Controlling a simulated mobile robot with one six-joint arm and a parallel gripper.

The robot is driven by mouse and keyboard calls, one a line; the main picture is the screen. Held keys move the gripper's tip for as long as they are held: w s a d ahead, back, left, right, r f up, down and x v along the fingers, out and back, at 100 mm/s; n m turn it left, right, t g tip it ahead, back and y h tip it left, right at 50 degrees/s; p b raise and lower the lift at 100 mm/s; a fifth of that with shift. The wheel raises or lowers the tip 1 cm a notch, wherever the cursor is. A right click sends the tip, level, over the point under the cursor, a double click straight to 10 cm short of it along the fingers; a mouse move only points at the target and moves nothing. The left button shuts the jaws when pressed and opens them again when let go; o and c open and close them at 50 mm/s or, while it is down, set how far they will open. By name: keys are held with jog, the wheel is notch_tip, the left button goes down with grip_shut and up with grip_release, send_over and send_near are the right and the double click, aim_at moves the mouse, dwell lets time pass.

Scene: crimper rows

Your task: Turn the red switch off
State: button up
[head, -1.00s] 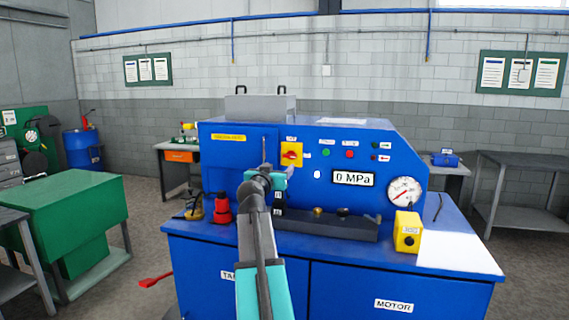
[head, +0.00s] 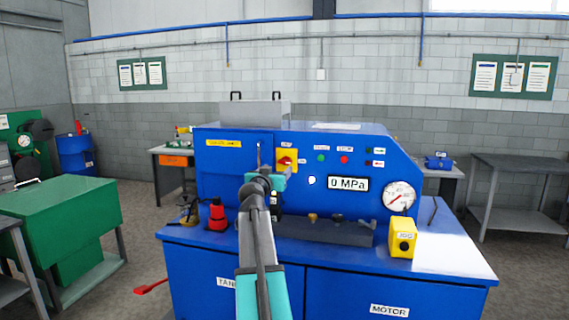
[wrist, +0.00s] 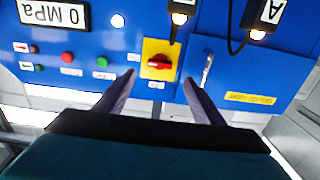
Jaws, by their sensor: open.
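The red switch (head: 287,160) is a rotary knob on a yellow plate on the front of the blue machine (head: 230,175). In the wrist view, which is upside down, the red switch (wrist: 160,62) lies just beyond the fingertips, roughly centred between them. Its red handle lies about level across the plate. My gripper (head: 276,156) is open in front of the panel, and it also shows in the wrist view (wrist: 159,75) with nothing between its fingers. Whether a finger touches the panel I cannot tell. The gripper partly covers the plate in the head view.
A green button (wrist: 101,62) and a red button (wrist: 67,57) sit beside the switch. The pressure display (head: 348,184) reads 0 MPa. A gauge (head: 398,196) and a yellow box (head: 402,236) are to the right. Dark cables hang near the switch in the wrist view.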

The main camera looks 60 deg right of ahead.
aim_at(284, 163)
jog(key=shift+p+x, duration=1.45)
jog(key=shift+x, duration=3.5)
jog(key=shift+s, duration=0.1)
jog(key=c, duration=1)
